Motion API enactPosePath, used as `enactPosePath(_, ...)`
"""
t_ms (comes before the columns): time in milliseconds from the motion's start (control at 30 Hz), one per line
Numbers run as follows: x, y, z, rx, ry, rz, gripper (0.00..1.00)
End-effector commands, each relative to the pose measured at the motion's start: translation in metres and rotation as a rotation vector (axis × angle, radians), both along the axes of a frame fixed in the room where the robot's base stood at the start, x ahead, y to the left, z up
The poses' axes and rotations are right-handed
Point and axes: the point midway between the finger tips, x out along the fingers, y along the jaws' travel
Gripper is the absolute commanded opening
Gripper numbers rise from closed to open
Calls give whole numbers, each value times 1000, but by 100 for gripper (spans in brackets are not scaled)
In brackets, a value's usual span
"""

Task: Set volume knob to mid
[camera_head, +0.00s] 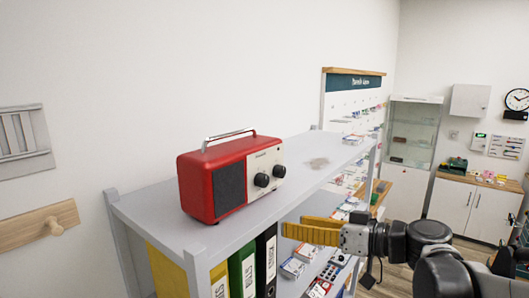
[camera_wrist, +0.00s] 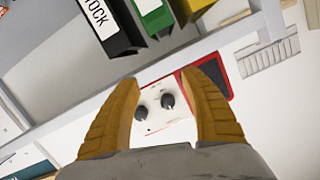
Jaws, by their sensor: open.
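A red radio (camera_head: 212,190) with a dark speaker grille, a pale front panel and a carrying handle stands upright on the top shelf. Two black knobs, a left one (camera_head: 262,180) and a right one (camera_head: 279,171), sit on its panel. I cannot tell which is the volume knob or read their settings. My gripper (camera_head: 287,230), with yellow fingers, is open and empty, to the right of and lower than the radio in the head view. In the wrist view the knobs, one (camera_wrist: 141,112) and the other (camera_wrist: 168,101), appear between the spread fingers (camera_wrist: 170,72), apart from them.
The grey shelf top (camera_head: 300,178) is mostly clear, with a small brownish patch right of the radio. Yellow, green and black binders (camera_head: 242,270) stand on the level below. Small boxes (camera_head: 292,267) lie beside them. A white wall is behind the shelf.

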Motion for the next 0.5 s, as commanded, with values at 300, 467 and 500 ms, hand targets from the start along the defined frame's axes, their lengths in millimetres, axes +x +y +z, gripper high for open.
enactPosePath(300,27,-12,74,91,-183,19,53)
enactPosePath(467,38,6,74,92,-183,22,53)
enactPosePath(500,43,13,74,92,-183,22,53)
